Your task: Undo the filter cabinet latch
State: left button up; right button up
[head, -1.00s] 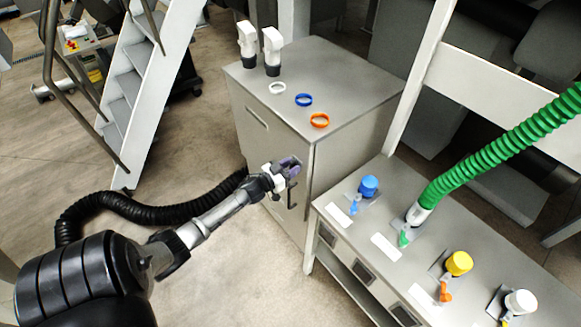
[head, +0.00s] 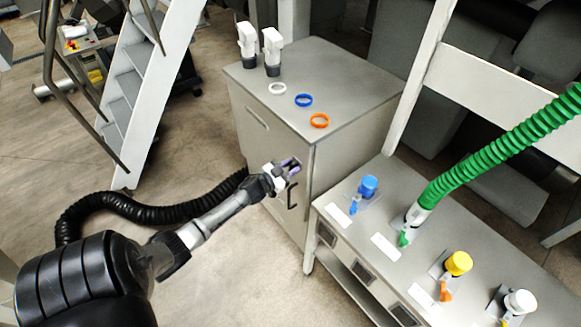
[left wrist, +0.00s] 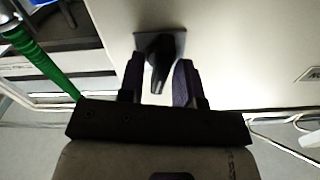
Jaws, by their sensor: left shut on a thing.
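The filter cabinet (head: 262,150) is a grey box with a flat top, left of the bench. In the left wrist view the dark latch (left wrist: 158,62) stands out from a square plate on the cabinet's pale face. My left gripper (head: 290,166) is at the upper right part of the cabinet front. Its two purple-grey fingers (left wrist: 158,85) are on both sides of the latch lever and shut on it. A dark hooked handle (head: 291,196) shows just below the fingers in the head view. The gripper hides most of the latch there. My right gripper is not in view.
White, blue and orange rings (head: 304,100) and two white fittings (head: 272,52) are on the cabinet top. A bench (head: 385,225) with coloured caps and a green hose (head: 500,150) stands close at right. A black hose (head: 100,207) lies on the floor at left.

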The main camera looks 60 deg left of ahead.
pick_arm(q)
jog(key=m, duration=0.3)
jog(key=shift+d+m, duration=0.1)
jog(key=shift+m, duration=0.3)
jog(key=m, duration=0.3)
jog(key=shift+f+m+b, duration=0.1)
jog(key=shift+m+b, duration=0.2)
jog(key=m+b, duration=0.1)
jog(key=m, duration=0.2)
jog(key=shift+d+f+m, duration=0.1)
jog(key=shift+m, duration=0.3)
jog(key=shift+m+b, duration=0.65)
jog(key=shift+m, duration=1.35)
jog(key=o, duration=0.6)
